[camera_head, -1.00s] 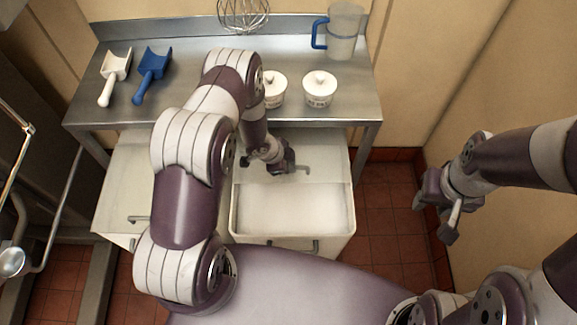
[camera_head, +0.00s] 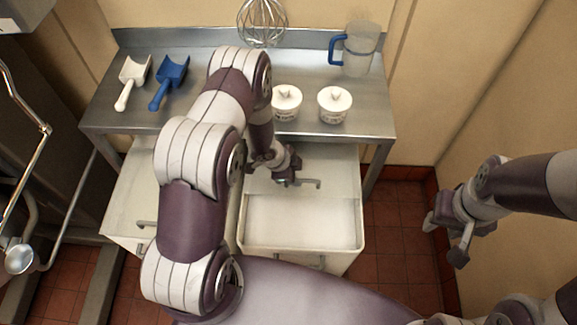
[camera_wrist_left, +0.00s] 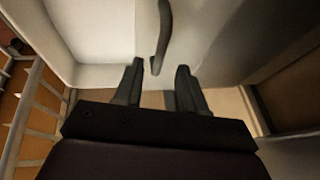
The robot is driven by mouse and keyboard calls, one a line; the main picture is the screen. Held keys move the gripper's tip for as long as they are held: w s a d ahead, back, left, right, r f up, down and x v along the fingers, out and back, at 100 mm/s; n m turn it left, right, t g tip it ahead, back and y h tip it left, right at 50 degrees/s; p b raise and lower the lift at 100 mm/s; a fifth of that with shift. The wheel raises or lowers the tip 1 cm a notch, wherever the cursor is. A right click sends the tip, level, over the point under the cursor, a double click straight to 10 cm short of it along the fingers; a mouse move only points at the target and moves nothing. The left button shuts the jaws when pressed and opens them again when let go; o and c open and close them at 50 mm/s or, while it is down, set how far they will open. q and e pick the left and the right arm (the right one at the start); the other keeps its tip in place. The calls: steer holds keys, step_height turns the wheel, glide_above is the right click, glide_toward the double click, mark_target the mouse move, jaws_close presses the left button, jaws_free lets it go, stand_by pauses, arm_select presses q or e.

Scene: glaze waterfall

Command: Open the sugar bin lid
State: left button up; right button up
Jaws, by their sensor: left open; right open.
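Two pale bins stand under the steel table. The right bin (camera_head: 350,244) shows a white area at its front and a lid panel (camera_head: 335,168) at its back with a grey bar handle (camera_head: 312,183). I cannot read which bin holds sugar. My left gripper (camera_head: 288,172) is open beside this handle. In the left wrist view, the open fingers (camera_wrist_left: 158,88) point at the near end of the dark handle (camera_wrist_left: 162,35), with nothing visibly held. The left bin (camera_head: 130,205) is partly hidden by my left arm. My right gripper (camera_head: 446,240) is open and empty at the right.
The table edge overhangs the bins' rear. Red floor is clear at right.

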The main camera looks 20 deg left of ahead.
arm_select(q)
steer(key=v, duration=0.9)
steer(key=shift+p, duration=0.4)
steer(key=shift+s, duration=0.1)
steer(key=shift+d, duration=0.25)
steer(key=c, duration=0.4)
steer(key=shift+n+h, duration=0.4)
steer(key=shift+n, duration=0.1)
steer(key=s+d, duration=0.1)
steer(key=s+d+f+b, duration=0.1)
steer(key=s+d, duration=0.1)
steer(key=s+d+f+b, duration=0.1)
steer(key=s+d, duration=0.1)
steer(key=shift+s, duration=0.2)
jaws_close()
steer(key=t+y, duration=0.2)
steer(key=t, duration=0.1)
glide_above(300, 195)
steer(key=shift+a+f, duration=0.1)
steer(key=shift+f, duration=4.7)
